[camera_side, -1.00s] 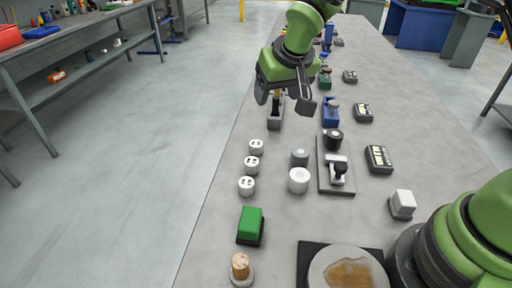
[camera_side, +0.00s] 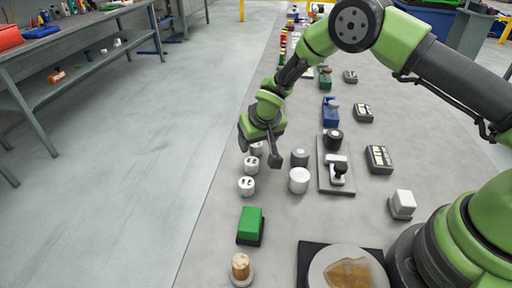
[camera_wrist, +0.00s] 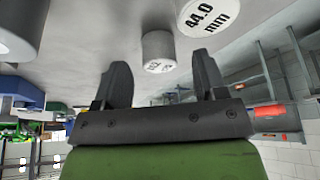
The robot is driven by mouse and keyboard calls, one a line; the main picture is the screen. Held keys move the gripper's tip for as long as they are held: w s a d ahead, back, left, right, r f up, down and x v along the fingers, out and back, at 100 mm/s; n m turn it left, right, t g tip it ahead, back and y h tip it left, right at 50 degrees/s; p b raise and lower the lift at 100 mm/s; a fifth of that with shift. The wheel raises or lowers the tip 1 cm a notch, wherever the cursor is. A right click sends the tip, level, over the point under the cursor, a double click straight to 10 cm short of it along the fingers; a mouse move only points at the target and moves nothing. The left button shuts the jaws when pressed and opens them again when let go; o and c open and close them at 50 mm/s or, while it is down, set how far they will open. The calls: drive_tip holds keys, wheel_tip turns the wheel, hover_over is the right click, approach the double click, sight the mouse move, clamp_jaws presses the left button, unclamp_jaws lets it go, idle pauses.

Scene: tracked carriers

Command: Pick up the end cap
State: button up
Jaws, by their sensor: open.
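Several small white cylinders stand on the bench; the three in a row at left, with dark marks on top, look like end caps. In the side view these are the near one (camera_side: 246,187), the middle one (camera_side: 251,165) and the far one (camera_side: 257,149), partly hidden by my gripper (camera_side: 259,153). I cannot tell which one the task means. My gripper is open and empty, over the far end of the row. In the wrist view, one white labelled cylinder (camera_wrist: 158,52) shows between my open fingers (camera_wrist: 160,80), apart from them. Another, marked 44.0 mm (camera_wrist: 208,17), is at upper right.
A grey cylinder (camera_side: 299,158) and a plain white cylinder (camera_side: 299,181) stand right of the row. Beyond them is a plate with a clamp (camera_side: 337,168). A green block (camera_side: 250,222) is nearer. The bench's left edge is close to the row.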

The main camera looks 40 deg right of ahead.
drive_tip(key=shift+x, duration=0.95)
drive_tip(key=c, duration=1)
